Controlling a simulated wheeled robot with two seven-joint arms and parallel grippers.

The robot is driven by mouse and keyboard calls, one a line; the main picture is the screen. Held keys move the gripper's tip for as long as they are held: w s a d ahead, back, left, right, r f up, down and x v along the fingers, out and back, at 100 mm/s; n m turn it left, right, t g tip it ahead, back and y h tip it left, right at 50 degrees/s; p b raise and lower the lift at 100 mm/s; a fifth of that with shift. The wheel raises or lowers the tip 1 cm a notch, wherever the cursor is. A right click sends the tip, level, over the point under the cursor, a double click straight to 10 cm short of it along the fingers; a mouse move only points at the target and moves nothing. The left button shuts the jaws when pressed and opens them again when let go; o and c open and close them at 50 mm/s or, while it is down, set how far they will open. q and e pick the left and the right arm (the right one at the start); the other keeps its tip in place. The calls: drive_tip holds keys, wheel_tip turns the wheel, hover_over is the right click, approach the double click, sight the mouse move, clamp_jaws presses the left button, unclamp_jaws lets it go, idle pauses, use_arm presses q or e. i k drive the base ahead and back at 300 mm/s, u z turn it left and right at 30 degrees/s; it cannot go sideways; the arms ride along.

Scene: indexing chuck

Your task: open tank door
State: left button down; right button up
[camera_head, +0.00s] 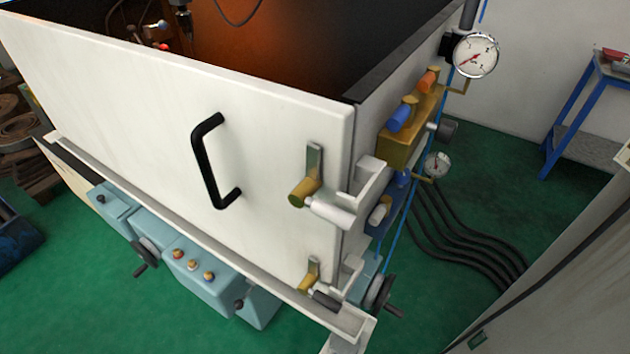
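The tank door (120,105) is a large white panel on the front of the tank. It appears closed, with its right edge against the tank's side wall (400,75). A black bar handle (205,160) is fixed on its right half. An upper latch (305,188) with a brass part and a pale cylindrical grip (330,211) sits at the door's right edge. A lower latch (309,275) with a dark grip (325,300) sits below it. Whether the latches are fastened cannot be told. Neither of my grippers is in view.
A pressure gauge (475,55), a brass valve block (408,130) and black hoses (460,240) are on the tank's right side. Blue-grey control boxes (205,280) with handwheels (147,255) stand below the door. Green floor (90,300) is open in front. A grey panel (570,290) is at lower right.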

sight(223, 150)
drive_tip(key=z, duration=0.55)
drive_tip(key=k, duration=0.9)
drive_tip(key=u, duration=1.9)
